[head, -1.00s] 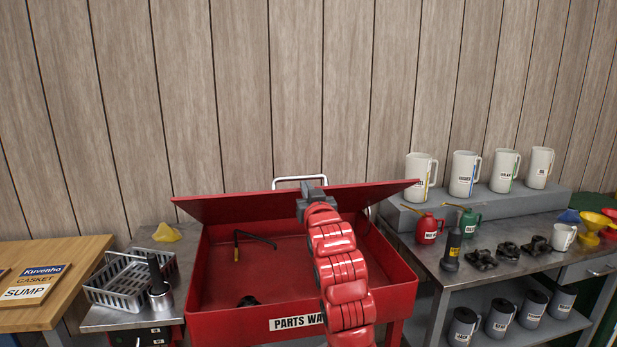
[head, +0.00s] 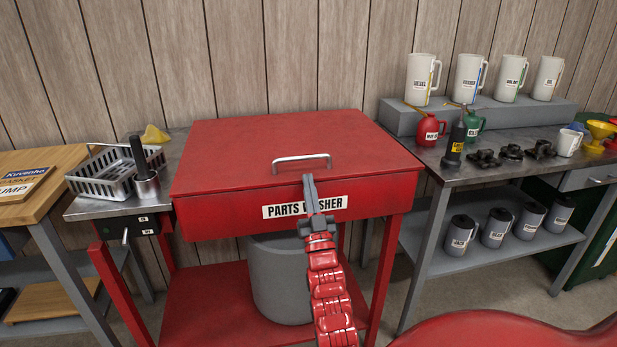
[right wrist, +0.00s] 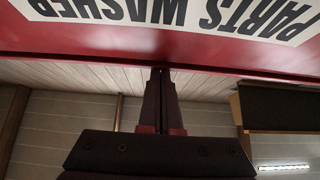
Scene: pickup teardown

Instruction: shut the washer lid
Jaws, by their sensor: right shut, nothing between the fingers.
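The red parts washer (head: 222,225) stands in the middle of the head view. Its red lid (head: 250,145) lies flat over the basin, down on the rim as far as I can see. A metal handle (head: 301,160) sits on the lid near its front edge. My right gripper (head: 308,180) is shut and empty, in front of the washer's label and just below the handle. In the right wrist view the shut fingers (right wrist: 161,75) point at the washer's front, with the upside-down label (right wrist: 180,12) above them. The basin's inside is hidden. My left gripper is not in view.
A steel side table (head: 95,208) with a wire basket (head: 95,178) is at the left. At the right a bench (head: 465,176) holds oil cans, dark parts and several jugs. A grey drum (head: 280,285) stands under the washer. The lid's top is clear.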

